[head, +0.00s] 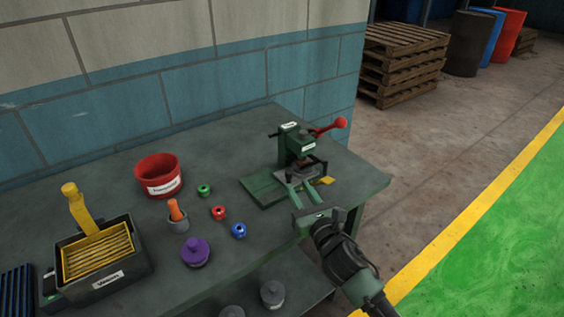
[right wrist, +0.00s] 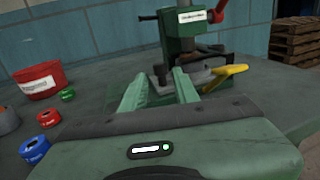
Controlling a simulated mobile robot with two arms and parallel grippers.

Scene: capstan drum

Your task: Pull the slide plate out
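A green press (head: 291,140) with a red-knobbed lever stands near the table's right end; it also shows in the right wrist view (right wrist: 185,45). The slide plate appears to be the grey plate (head: 287,174) low in the press, partly hidden. A yellow handle (head: 327,181) sticks out at its right side; it also shows in the right wrist view (right wrist: 226,75). My right gripper (head: 299,185) is open and empty in front of the press. In the right wrist view its two fingers (right wrist: 159,80) are apart, with the yellow handle outside them, to the right. My left gripper is not in view.
Left of the press on the table (head: 345,190) are a red bucket (head: 158,177), small coloured rings, a purple lidded piece (head: 195,252) and a black bin (head: 100,262). The block wall is behind. Floor is open to the right.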

